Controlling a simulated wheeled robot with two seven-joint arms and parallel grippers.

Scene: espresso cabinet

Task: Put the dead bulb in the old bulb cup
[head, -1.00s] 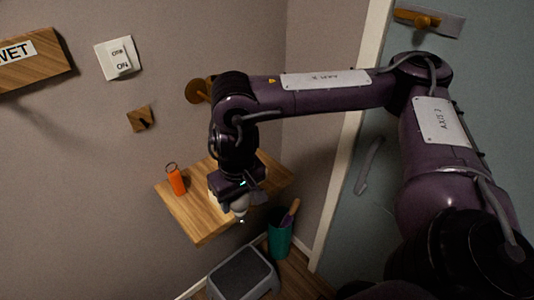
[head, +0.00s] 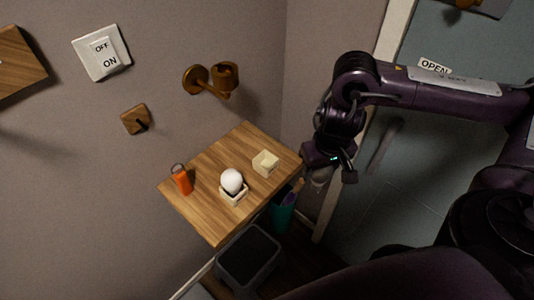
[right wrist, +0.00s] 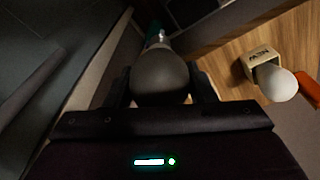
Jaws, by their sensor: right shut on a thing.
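My right gripper (head: 322,168) is shut on a dark grey bulb, the dead bulb (right wrist: 160,78), just off the right edge of the wooden shelf in the head view. In the right wrist view the bulb's glass sits between the fingers, its metal base pointing away. On the shelf, a small pale cup (head: 265,164) at the right looks empty; I cannot read a label on it. A second pale cup (head: 234,195) holds a white bulb (head: 232,180); the right wrist view also shows this bulb (right wrist: 278,84). My left gripper is not in view.
An orange object (head: 181,179) stands at the left of the wooden shelf (head: 205,215). A brass lamp fixture (head: 224,77) juts from the wall above. A door is at the right.

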